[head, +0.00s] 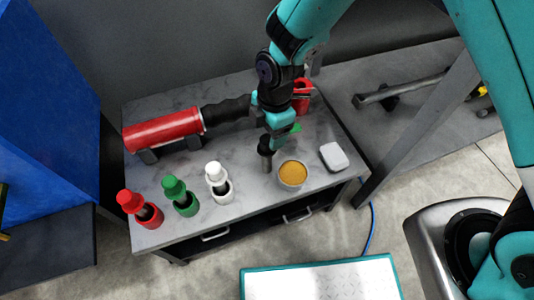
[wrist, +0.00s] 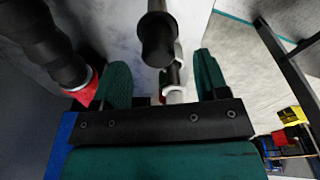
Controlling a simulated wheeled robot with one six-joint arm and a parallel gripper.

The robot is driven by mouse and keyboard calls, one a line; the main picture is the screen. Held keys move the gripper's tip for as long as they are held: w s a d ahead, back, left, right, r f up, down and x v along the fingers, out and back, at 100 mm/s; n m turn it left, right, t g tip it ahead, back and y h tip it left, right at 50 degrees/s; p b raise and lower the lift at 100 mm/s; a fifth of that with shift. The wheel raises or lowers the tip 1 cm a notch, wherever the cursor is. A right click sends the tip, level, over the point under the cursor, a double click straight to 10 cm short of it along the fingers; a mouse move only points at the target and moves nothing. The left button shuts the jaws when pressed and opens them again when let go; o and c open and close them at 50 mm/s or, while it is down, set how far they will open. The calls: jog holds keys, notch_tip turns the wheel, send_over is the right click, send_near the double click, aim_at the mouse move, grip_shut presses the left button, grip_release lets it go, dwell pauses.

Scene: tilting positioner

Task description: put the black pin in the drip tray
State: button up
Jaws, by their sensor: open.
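The black pin (head: 266,147) stands upright on the grey marbled bench top, left of a tin. In the wrist view the black pin (wrist: 157,40) shows as a dark round end between and just beyond my fingertips, with a visible gap on both sides. My gripper (head: 281,129) is open and empty, close above and beside the pin; I cannot tell if it touches. Its two green fingers also show in the wrist view (wrist: 162,72). A white tray with a teal rim (head: 320,268), seemingly the drip tray, lies at the bottom of the head view, in front of the bench.
A tin of yellow material (head: 293,173) and a white block (head: 334,156) stand right of the pin. White (head: 217,180), green (head: 177,192) and red (head: 135,204) bottles stand left. A red cylinder (head: 163,131) with a black ribbed handle lies behind. A red cup (head: 301,98) is at the back.

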aim_at(267, 138)
jog(key=f, duration=0.3)
jog(key=shift+a+f+b, duration=0.25)
jog(key=shift+f+b, duration=0.05)
jog(key=shift+c, duration=0.2)
grip_shut()
